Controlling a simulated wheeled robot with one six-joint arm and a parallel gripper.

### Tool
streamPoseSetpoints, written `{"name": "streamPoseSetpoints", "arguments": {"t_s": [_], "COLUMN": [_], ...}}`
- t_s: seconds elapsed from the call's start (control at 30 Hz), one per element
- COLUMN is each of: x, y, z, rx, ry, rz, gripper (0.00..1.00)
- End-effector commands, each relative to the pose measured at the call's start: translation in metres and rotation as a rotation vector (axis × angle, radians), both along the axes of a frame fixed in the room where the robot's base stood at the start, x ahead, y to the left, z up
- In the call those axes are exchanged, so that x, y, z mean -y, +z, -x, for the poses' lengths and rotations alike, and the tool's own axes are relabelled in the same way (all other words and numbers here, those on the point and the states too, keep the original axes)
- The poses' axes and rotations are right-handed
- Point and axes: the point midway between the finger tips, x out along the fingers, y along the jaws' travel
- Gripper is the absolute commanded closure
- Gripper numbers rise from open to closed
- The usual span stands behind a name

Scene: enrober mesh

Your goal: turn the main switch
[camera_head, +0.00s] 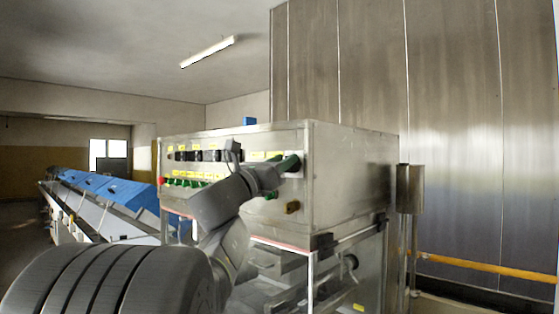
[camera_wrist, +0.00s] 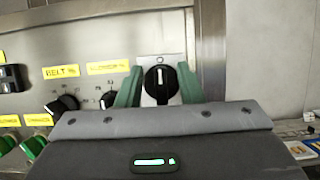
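A black rotary switch with a white pointer mark (camera_wrist: 160,80) sits on a pale plate near the right edge of the steel control panel (camera_head: 240,145). Its pointer stands upright in the wrist view. The fingers of my gripper (camera_wrist: 159,88) are green and stand apart, one on each side of this switch, with their tips close to the panel. I cannot tell whether they touch the knob. In the head view my gripper (camera_head: 288,164) is at the panel's upper right corner and hides this switch. No label naming it is readable.
Smaller black knobs (camera_wrist: 62,104) under yellow labels lie to the left, with green buttons (camera_wrist: 34,146) below. A red button (camera_head: 161,180) is at the panel's left end. A dark knob on a yellowish plate (camera_head: 292,207) is lower right. A conveyor with blue covers (camera_head: 105,188) stands left.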

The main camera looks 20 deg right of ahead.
Motion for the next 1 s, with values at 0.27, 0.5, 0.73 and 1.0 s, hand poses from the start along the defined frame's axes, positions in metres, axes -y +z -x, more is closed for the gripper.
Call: {"name": "streamPoseSetpoints", "arguments": {"t_s": [0.27, 0.5, 0.73, 1.0], "x": [-0.0002, -0.0003, -0.0004, -0.0002], "y": [-0.0002, -0.0004, -0.0016, -0.0038], "z": [0.0002, 0.0002, 0.0004, 0.0007], "rx": [0.0, 0.002, 0.048, 0.212], "ry": [0.0, 0.0, -0.001, 0.002], "rz": [0.0, -0.001, -0.019, -0.087], "gripper": [0.9, 1.0, 1.0, 1.0]}}
